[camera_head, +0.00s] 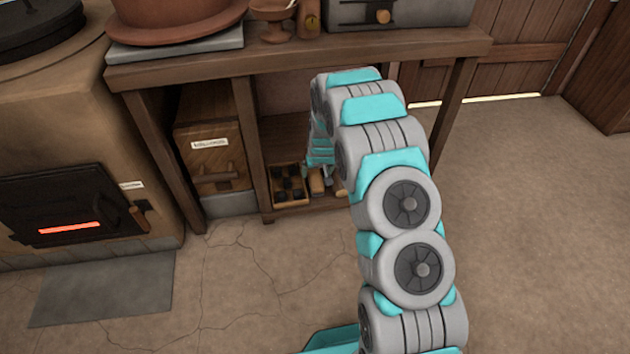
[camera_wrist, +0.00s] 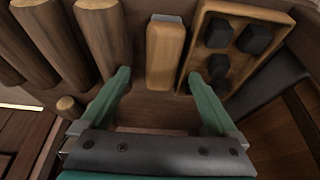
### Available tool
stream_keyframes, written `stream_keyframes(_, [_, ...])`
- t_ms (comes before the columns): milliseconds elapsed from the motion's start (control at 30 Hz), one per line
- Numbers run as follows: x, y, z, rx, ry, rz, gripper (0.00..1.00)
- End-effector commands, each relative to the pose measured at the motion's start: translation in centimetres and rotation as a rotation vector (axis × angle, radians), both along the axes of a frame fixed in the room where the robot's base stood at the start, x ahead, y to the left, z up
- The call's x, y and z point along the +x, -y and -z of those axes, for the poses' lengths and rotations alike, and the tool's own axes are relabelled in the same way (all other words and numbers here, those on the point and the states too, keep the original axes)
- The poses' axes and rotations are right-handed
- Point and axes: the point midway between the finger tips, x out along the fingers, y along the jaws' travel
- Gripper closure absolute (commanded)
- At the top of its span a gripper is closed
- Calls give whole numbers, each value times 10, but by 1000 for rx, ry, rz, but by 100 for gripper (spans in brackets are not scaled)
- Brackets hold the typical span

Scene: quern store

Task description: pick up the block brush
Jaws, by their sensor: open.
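The block brush (camera_wrist: 165,55), a pale wooden block with a light grey strip at its far end, lies on the dark wooden lower shelf in the wrist view. My gripper (camera_wrist: 160,77) is open, its two green fingers pointing at the brush. One fingertip is to the left of the brush's near end and the other to the right; I cannot tell whether either touches it. In the head view, my arm reaches under the table and mostly hides the gripper; a small wooden piece (camera_head: 317,182) beside it appears to be the brush.
A wooden tray (camera_wrist: 216,22) with several dark blocks lies close right of the brush. Several wooden rolls (camera_wrist: 103,35) lie to its left. The table top (camera_head: 280,56) overhangs the shelf, with its legs at the sides. A stove (camera_head: 70,130) glows at left; the right floor is clear.

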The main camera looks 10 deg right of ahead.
Motion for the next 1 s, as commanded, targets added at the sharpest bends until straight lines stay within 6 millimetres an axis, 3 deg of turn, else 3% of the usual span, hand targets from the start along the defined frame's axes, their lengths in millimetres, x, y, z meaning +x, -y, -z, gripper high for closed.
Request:
stream_keyframes(300, [17, -3, 34, 0, -1, 1, 5])
stream_keyframes(867, [18, -3, 36, 0, -1, 0, 5])
stream_keyframes(1000, [18, -3, 37, 0, -1, 0, 17])
